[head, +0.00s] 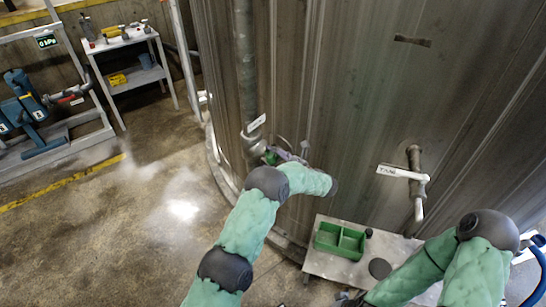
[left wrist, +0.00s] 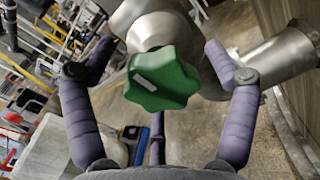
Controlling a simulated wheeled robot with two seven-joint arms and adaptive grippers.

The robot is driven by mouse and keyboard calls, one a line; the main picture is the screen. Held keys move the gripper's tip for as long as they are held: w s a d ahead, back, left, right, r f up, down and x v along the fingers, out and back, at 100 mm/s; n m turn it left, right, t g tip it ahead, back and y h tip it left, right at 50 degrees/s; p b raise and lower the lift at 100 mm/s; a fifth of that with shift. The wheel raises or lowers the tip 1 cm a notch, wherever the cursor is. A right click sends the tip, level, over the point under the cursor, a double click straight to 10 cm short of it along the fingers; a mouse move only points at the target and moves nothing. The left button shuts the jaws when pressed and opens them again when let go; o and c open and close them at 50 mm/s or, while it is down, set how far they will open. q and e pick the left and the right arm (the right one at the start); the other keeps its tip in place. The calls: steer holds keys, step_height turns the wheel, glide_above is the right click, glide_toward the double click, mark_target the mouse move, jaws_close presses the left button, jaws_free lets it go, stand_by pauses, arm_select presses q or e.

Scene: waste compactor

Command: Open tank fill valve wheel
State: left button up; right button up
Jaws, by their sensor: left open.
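The tank fill valve wheel is a small green lobed knob with a white mark. It sits between my open left fingers in the left wrist view (left wrist: 165,82), on a grey metal valve body (left wrist: 158,25). Gaps show between the wheel and the purple fingers of my left gripper (left wrist: 160,52), one on each side. In the head view the wheel (head: 270,158) is small and partly hidden beside my left gripper (head: 287,154), at the pipe on the tank wall.
The large metal tank (head: 350,90) rises close behind the valve. A small table (head: 335,268) with a green tray (head: 340,240) stands below. A tool cart (head: 130,60) stands at left; the floor between is clear.

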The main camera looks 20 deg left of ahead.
arm_select(q)
steer(key=c, duration=1.2)
steer(key=shift+o, duration=0.2)
